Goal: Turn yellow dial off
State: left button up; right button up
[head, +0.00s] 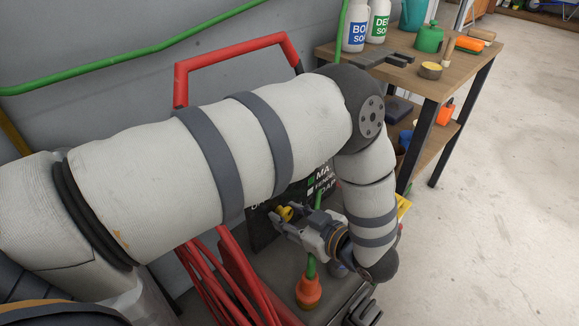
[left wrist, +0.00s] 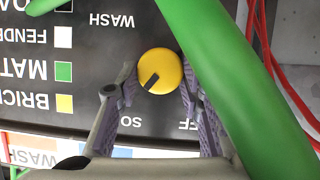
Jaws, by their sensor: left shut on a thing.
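The yellow dial (left wrist: 160,71) sits on a dark control panel (left wrist: 95,25) in the left wrist view, where the labels appear upside down. Its black pointer mark slants to the lower left in that view, roughly towards the partly hidden "SO" label, not at the partly hidden "FF" label to the lower right. My left gripper (left wrist: 158,90) is shut on the dial, one finger on each side. In the head view the gripper (head: 291,221) reaches the dial (head: 285,213) at the panel, partly covered by my arm.
A thick green hose (left wrist: 240,80) passes close beside the right finger in the left wrist view. A red handle frame (head: 230,55) and red hose coils (head: 215,285) are around the machine.

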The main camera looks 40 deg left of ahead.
pick_arm(q)
jog(key=o, duration=1.1)
jog(key=shift+o, duration=0.2)
jog(key=v, duration=1.2)
